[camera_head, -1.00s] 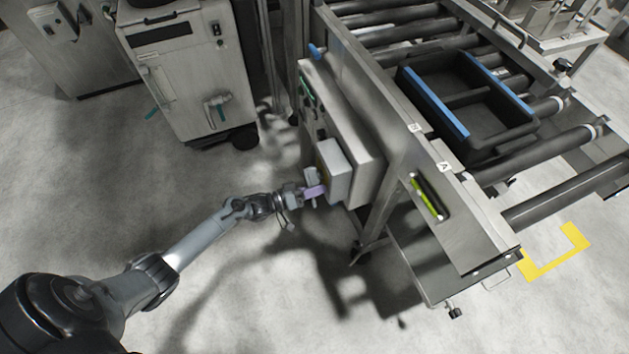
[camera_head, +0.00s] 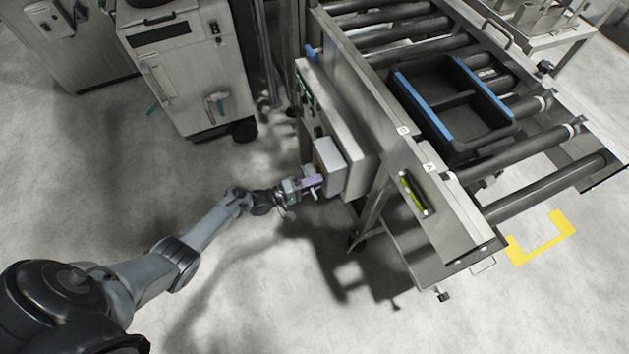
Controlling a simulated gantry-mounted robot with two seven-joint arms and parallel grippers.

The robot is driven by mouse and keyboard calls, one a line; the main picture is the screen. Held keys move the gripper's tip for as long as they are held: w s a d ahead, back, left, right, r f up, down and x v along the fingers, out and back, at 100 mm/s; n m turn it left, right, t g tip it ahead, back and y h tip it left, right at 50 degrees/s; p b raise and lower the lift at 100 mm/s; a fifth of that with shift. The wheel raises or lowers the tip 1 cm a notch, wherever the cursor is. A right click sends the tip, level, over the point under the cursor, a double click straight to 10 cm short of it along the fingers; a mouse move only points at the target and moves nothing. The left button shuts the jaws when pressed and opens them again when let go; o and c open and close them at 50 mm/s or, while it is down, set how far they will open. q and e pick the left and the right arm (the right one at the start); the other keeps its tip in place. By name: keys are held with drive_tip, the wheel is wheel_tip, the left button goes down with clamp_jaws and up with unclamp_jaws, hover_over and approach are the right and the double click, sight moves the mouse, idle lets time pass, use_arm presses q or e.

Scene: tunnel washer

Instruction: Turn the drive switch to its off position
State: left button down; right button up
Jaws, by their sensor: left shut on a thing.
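A small grey box (camera_head: 331,168) sits on the side of the conveyor frame and faces my left arm. My left gripper (camera_head: 308,187) is at the left face of this box, shut on the drive switch. My right gripper is not in view.
A larger control panel (camera_head: 336,112) stands behind the small box. The roller conveyor holds a black crate with blue edges (camera_head: 424,106). A grey cabinet (camera_head: 186,75) stands at the upper left.

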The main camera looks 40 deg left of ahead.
use_arm(q)
drive_tip(key=shift+r, duration=0.15)
idle(0.4)
drive_tip(key=c, duration=0.9)
unclamp_jaws()
drive_tip(key=shift+s+a, duration=0.1)
drive_tip(key=p+v, duration=0.2)
drive_tip(key=v, duration=0.8)
drive_tip(key=shift+s+a, duration=0.1)
drive_tip(key=shift+s, duration=0.15)
